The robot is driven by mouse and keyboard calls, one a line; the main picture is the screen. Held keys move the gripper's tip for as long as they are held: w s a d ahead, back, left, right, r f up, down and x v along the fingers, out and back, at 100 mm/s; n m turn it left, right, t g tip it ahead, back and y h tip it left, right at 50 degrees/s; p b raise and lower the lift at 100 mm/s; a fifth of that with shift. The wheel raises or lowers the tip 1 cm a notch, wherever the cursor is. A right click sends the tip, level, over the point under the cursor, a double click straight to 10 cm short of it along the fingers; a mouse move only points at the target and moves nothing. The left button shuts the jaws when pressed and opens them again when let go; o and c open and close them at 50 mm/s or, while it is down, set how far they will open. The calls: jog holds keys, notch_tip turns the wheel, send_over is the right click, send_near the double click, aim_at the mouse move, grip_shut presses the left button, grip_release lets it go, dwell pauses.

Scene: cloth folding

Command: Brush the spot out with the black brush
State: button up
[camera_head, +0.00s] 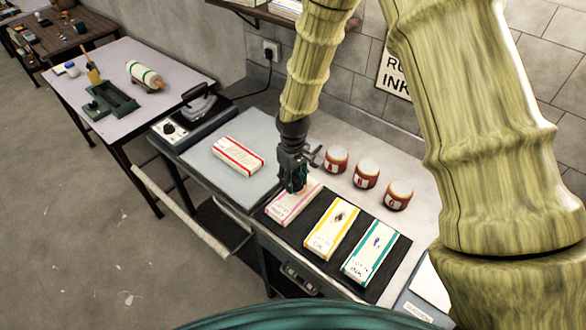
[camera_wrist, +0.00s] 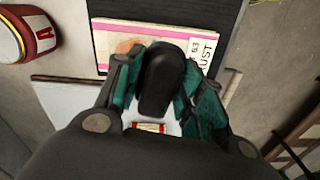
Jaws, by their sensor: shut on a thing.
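My gripper (camera_head: 293,184) is shut on the black brush (camera_wrist: 162,78), whose dark rounded body shows between the fingers in the wrist view. The brush is over the pink-striped folded cloth (camera_head: 283,206), at its far end. In the wrist view this cloth (camera_wrist: 105,40) carries a label reading RUST. An orange-brown spot (camera_wrist: 127,45) shows beside the brush and is partly hidden by it and a finger. I cannot tell whether the brush touches the cloth.
A yellow-striped cloth (camera_head: 330,238) with a dark spot and a teal-striped cloth (camera_head: 369,255) lie on the same black mat (camera_head: 300,234). Three red jars (camera_head: 366,174) stand behind. A red-striped cloth (camera_head: 238,155) lies on the grey board (camera_head: 215,175) at left.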

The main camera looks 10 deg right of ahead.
jog(key=r, duration=0.1)
jog(key=r+p, duration=0.1)
jog(key=shift+d+r, duration=0.25)
jog(key=shift+r, duration=0.05)
jog(key=shift+a+r, duration=0.15)
